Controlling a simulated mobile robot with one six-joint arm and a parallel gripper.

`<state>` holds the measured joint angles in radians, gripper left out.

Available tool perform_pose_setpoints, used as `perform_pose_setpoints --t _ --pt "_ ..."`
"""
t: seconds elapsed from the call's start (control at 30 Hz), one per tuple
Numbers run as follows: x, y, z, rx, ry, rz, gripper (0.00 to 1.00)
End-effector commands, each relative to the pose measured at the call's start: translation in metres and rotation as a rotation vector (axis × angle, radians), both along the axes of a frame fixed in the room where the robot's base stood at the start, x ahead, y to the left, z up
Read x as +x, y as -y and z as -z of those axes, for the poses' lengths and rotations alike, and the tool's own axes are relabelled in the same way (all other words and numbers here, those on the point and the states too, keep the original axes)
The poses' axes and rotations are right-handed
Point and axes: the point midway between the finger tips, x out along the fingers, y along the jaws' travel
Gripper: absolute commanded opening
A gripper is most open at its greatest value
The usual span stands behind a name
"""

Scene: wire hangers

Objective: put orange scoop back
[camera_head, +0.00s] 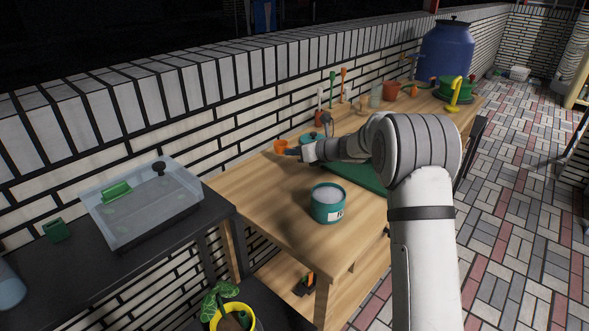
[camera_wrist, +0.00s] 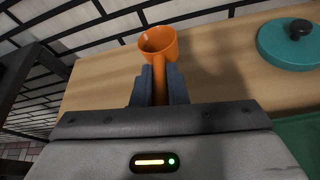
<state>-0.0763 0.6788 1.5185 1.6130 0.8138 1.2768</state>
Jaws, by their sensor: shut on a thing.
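The orange scoop (camera_wrist: 158,42) shows in the wrist view with its round cup beyond my fingertips and its handle between them. My gripper (camera_wrist: 160,88) is shut on the handle. In the head view the scoop (camera_head: 280,146) is at the wall side of the wooden table, just left of my gripper (camera_head: 293,152). A teal tin (camera_head: 328,208) stands open on the near part of the table, with pale contents filling it near the rim. A teal lid (camera_wrist: 285,50) with a black knob lies on the table to the right of the scoop in the wrist view.
The wooden table (camera_head: 262,195) has free room left of the tin. A green mat (camera_head: 360,178) lies partly behind my arm. Several upright tools and pots stand farther back along the brick wall (camera_head: 230,140). A clear bin (camera_head: 145,205) stands on a dark table at left.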

Motion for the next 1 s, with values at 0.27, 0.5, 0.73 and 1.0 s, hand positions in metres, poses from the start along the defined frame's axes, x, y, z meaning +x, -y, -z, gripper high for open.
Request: perform_pose_setpoints --t 0.27,0.5,0.73,1.0 --pt "0.0 0.0 0.043 0.0 -0.004 0.0 0.0" --pt "0.0 0.0 0.051 0.001 0.001 0.0 0.0" --pt "0.0 0.0 0.055 0.0 0.0 0.0 0.0" --pt "0.0 0.001 0.054 0.0 0.0 0.0 0.32"
